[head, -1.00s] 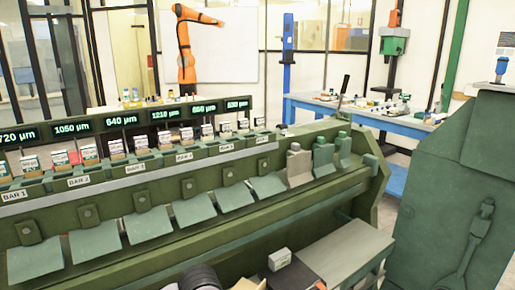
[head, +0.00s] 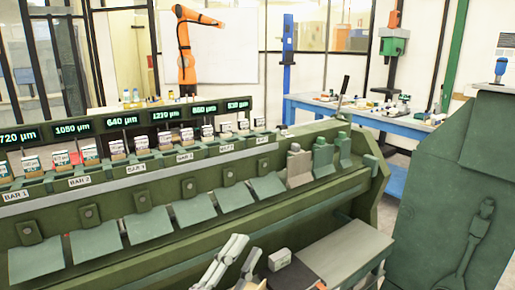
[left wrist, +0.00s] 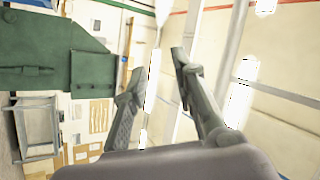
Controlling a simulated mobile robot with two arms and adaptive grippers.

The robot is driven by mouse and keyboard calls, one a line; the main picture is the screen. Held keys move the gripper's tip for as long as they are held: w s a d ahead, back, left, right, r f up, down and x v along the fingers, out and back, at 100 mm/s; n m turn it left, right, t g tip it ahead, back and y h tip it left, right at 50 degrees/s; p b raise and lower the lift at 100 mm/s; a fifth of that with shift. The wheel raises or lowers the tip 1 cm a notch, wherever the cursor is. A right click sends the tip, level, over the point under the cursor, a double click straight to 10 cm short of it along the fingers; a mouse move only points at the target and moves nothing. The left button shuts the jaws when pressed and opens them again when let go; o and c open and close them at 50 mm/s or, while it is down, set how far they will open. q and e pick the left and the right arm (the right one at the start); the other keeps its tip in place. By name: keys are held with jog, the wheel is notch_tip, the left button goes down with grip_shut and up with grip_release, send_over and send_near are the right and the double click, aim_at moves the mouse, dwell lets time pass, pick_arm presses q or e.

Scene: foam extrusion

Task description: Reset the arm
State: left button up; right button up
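My left gripper (head: 238,262) shows at the bottom middle of the head view, in front of the green machine. Its two grey fingers point up and stand apart, with nothing between them. In the left wrist view the fingers (left wrist: 153,75) are also apart and empty, with a blurred wall and window frames beyond. I cannot make out my right gripper in either view.
The long green machine (head: 130,262) with bar labels and displays fills the left and middle. A small box (head: 279,259) sits beside a grey table (head: 347,252). A green cabinet (head: 450,190) stands at right. Blue workbenches (head: 375,120) and an orange robot arm (head: 184,45) are behind.

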pick_arm(q)
jog(key=s+a+f+n+g+y, duration=0.2)
jog(key=a+f+n+g+y, duration=0.3)
jog(key=a+f+n+y, duration=1.2)
jog(key=s+f+m+g+h, duration=0.1)
jog(key=s+f+g+h, duration=0.3)
jog(key=s+f+g, duration=1.1)
jog(key=s+f+t+p, duration=0.1)
jog(key=s+f, duration=0.2)
jog(key=f, duration=1.1)
jog(key=s+f+t, duration=0.2)
jog(key=s+f, duration=0.2)
jog(key=f, duration=1)
jog(key=s+a+f, duration=0.2)
jog(key=s+f, duration=0.5)
jog(key=s, duration=0.1)
jog(key=s+a+f+g+p, duration=0.1)
jog(key=s+f, duration=0.5)
jog(key=s, duration=0.2)
jog(key=shift+a+f+g, duration=0.3)
jog(key=shift+a+f, duration=0.05)
jog(key=shift+f, duration=0.05)
